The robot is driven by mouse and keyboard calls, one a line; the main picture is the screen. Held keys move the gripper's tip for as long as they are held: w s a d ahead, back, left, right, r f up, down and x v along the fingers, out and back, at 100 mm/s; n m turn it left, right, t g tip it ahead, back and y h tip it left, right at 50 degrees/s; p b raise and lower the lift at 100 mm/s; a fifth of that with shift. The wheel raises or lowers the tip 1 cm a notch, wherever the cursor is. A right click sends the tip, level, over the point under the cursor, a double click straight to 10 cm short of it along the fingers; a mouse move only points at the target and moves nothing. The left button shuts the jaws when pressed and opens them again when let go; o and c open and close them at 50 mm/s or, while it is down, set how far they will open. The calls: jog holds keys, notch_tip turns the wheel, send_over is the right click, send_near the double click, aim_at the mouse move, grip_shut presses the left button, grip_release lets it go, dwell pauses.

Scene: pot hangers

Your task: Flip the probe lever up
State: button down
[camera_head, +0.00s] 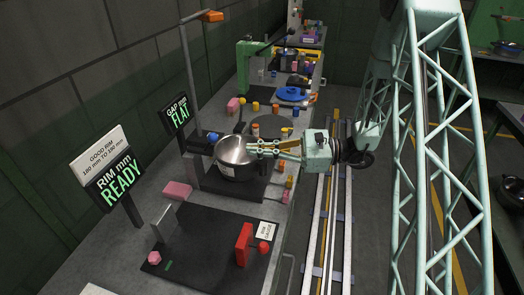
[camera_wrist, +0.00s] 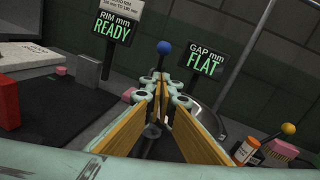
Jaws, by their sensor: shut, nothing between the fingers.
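The probe lever's blue ball knob (camera_head: 213,137) shows at the left of the steel pot, by a dark block on the gauge post. In the wrist view the blue knob (camera_wrist: 164,47) stands just beyond and above my fingertips. My gripper (camera_head: 251,147) reaches in from the right over the steel pot (camera_head: 236,163), its tips short of the knob. In the wrist view my gripper (camera_wrist: 161,80) has its fingers closed together at the tips, with nothing held. The fingers hide the lower part of the lever, so its exact angle is unclear.
A sign reading GAP mm FLAT (camera_head: 178,113) stands behind the pot. A RIM mm READY sign (camera_head: 115,185) stands at left. A black plate with a red upright block (camera_head: 243,244) lies in front. A tall post (camera_head: 188,75) rises beside the pot. Small jars line the bench's right side.

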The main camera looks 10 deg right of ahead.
jog(key=w+a+r+b, duration=0.1)
jog(key=a+r, duration=0.1)
jog(key=a, duration=0.6)
jog(key=shift+w+r+b, duration=0.25)
jog(key=shift+w+b, duration=0.1)
jog(key=shift+r, duration=0.2)
dwell(0.5)
